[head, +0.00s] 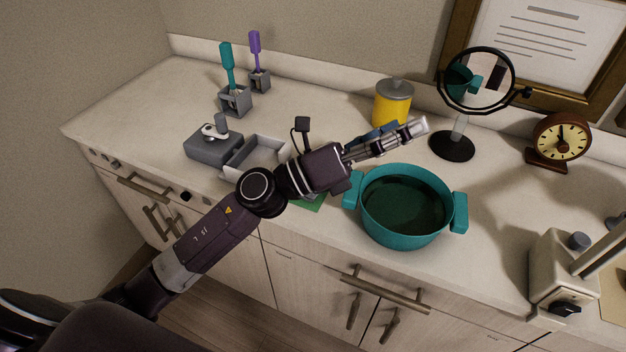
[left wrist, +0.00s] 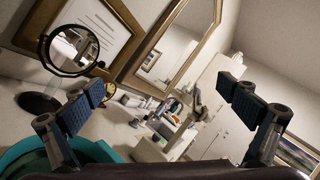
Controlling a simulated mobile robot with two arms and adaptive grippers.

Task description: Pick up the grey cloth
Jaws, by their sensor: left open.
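I cannot make out a grey cloth in either view. A green flat piece (head: 308,201), perhaps cloth, shows in part on the counter under my left arm, which hides the rest. My left gripper (head: 396,137) is above the counter, just behind the teal pot and in front of the yellow jar. In the left wrist view its two blue-padded fingers (left wrist: 168,95) stand wide apart with nothing between them. My right gripper is in neither view.
The teal pot (head: 404,208) with dark content is close to my left gripper. A yellow jar (head: 392,104), round mirror (head: 455,147), clock (head: 561,139), grey box (head: 213,146), open tray (head: 268,153) and pale appliance (head: 552,270) stand around.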

